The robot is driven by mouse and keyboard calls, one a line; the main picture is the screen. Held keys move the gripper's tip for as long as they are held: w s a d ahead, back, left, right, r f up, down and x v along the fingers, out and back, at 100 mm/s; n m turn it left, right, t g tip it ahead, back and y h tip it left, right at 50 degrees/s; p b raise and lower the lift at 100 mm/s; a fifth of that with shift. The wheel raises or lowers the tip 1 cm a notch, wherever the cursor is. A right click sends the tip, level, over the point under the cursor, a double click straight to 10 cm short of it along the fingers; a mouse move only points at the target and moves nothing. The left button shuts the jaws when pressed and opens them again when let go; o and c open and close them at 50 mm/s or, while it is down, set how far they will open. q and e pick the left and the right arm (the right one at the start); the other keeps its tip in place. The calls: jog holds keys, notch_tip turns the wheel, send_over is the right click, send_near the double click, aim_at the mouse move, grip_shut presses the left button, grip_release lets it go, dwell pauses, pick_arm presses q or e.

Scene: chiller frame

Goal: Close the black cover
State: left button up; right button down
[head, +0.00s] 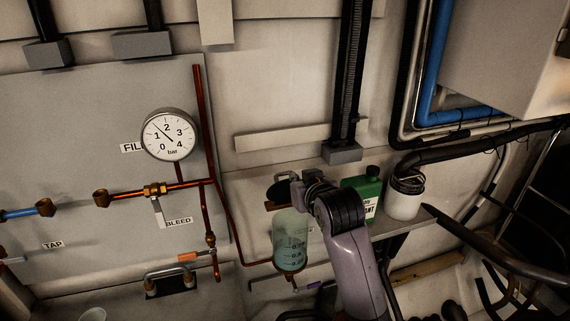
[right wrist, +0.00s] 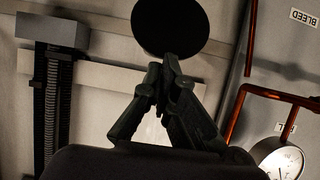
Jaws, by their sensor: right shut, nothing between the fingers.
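The black cover (right wrist: 172,22) shows as a dark round disc in the right wrist view, just beyond my fingertips. In the head view the cover (head: 281,191) is at the top of a clear vessel (head: 290,243) with graduation marks and greenish liquid; it looks raised, though its exact tilt is hard to tell. My right gripper (right wrist: 167,68) is shut and empty, its tips near the cover's edge; I cannot tell whether they touch. In the head view my right gripper (head: 300,184) is beside the cover, partly hidden by its own wrist. My left gripper is not in view.
A green bottle (head: 372,184) and a white tub (head: 404,198) stand on a shelf right of my arm. A pressure gauge (head: 168,134) and copper pipes (head: 204,130) are on the wall panel to the left. A black vertical duct (head: 349,80) runs behind.

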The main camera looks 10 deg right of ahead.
notch_tip(320, 180, up, 5)
jog(key=w+t, duration=0.1)
jog(key=w, duration=0.1)
jog(key=p, duration=0.4)
send_over(285, 172)
jog(key=w, duration=0.3)
notch_tip(285, 172, down, 2)
jog(key=shift+s+f+p, duration=1.1)
jog(key=shift+s+f, duration=0.1)
jog(key=shift+s, duration=0.05)
jog(key=shift+s+f, duration=0.15)
jog(key=shift+s, duration=0.15)
jog(key=shift+w+f, duration=0.1)
jog(key=shift+w, duration=0.05)
